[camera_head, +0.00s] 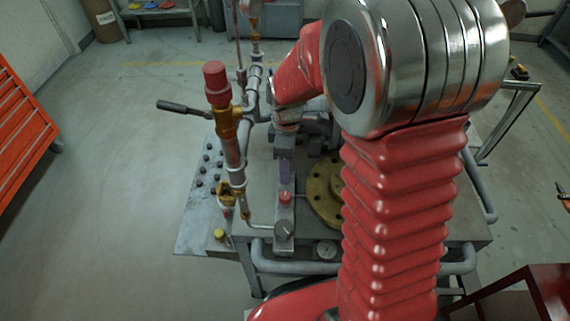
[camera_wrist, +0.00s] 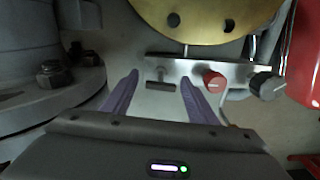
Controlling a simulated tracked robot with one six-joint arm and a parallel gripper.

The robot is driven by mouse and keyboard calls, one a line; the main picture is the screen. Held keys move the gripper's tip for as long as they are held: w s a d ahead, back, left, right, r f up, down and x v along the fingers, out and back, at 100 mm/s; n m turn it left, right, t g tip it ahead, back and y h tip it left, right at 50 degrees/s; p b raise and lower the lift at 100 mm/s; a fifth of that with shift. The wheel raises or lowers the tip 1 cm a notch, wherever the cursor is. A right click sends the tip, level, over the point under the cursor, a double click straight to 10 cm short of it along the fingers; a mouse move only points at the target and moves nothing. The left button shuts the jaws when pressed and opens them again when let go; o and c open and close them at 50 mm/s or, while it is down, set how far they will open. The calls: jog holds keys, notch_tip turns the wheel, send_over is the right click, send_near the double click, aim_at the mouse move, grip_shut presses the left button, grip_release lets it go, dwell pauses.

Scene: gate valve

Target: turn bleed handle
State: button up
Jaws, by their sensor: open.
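A small grey T-shaped handle (camera_wrist: 160,74) stands on a grey panel (camera_wrist: 195,68) in the wrist view; I cannot tell for sure that it is the bleed handle. My gripper (camera_wrist: 160,78) is open, with its two purple fingertips to the left and right of this handle and nothing visibly held. Contact cannot be told. In the head view my gripper (camera_head: 284,174) points down over the panel, hiding the T-handle. A red knob (camera_wrist: 213,80) and a dark round knob (camera_wrist: 266,86) sit right of the handle. They show in the head view as a red knob (camera_head: 285,198) and grey knob (camera_head: 284,231).
A brass flange (camera_wrist: 205,15) lies beyond the panel. A grey bolted flange (camera_wrist: 45,95) is close on the left. In the head view, an upright pipe with a red cap (camera_head: 216,80) and dark lever (camera_head: 185,107) stands left of my gripper.

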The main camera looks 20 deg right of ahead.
jog(key=c, duration=1.1)
jog(key=shift+o, duration=0.2)
